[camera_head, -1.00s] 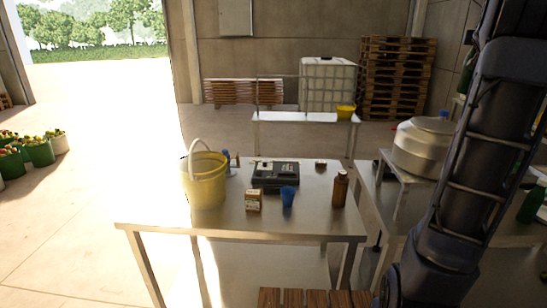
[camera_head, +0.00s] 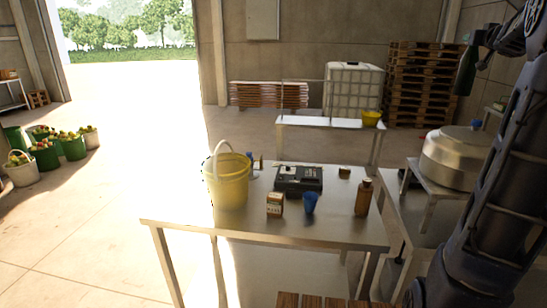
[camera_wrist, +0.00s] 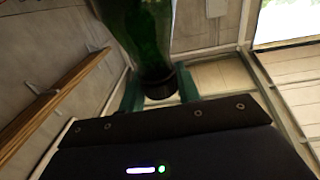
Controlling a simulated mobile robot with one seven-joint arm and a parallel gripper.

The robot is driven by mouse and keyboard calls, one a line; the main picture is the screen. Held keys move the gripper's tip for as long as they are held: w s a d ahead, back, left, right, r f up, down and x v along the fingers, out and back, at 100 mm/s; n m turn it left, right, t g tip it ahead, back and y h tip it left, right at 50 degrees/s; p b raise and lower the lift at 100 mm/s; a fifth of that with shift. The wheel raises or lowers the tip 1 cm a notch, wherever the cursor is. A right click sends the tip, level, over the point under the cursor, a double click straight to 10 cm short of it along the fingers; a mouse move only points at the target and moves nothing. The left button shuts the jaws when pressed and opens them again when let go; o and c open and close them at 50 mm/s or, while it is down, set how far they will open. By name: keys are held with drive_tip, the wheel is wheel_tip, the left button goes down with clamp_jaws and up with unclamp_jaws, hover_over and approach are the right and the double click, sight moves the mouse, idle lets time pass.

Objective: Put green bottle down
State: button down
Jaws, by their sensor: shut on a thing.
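The green bottle (camera_head: 466,72) hangs in the air at the upper right of the head view, roughly upright, well above the tables. In the wrist view the dark green bottle (camera_wrist: 147,35) stands between the two green fingers of my gripper (camera_wrist: 160,88). The fingers are shut on it, close to a dark ring at its end. In the head view my gripper (camera_head: 480,38) is small and dark at the bottle's top.
The near metal table (camera_head: 265,233) bears a yellow bucket (camera_head: 228,185), a black device (camera_head: 298,178), a small box (camera_head: 274,205), a blue cup (camera_head: 310,203) and a brown bottle (camera_head: 363,198). Its front left is bare. A metal pot (camera_head: 458,160) stands at right.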

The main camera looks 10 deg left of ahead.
drive_tip(key=a+f+n+g+y, duration=0.15)
drive_tip(key=a+n+y, duration=0.5)
drive_tip(key=a, duration=0.75)
drive_tip(key=s+a+f+n+g+y, duration=0.35)
drive_tip(key=s+a+g, duration=0.25)
drive_tip(key=a, duration=0.3)
drive_tip(key=s+a+f+n+g+y, duration=0.3)
drive_tip(key=s+a+n+g+y, duration=0.2)
drive_tip(key=a, duration=0.4)
drive_tip(key=s+a+f+n+g+y, duration=0.35)
drive_tip(key=s+a+g, duration=0.25)
drive_tip(key=a, duration=0.2)
wheel_tip(320, 180, down, 38)
drive_tip(key=shift+a+n, duration=0.25)
drive_tip(key=shift+n, duration=0.1)
drive_tip(key=shift+f+g+y, duration=0.15)
drive_tip(key=shift+g+y, duration=0.1)
drive_tip(key=c, duration=1)
unclamp_jaws()
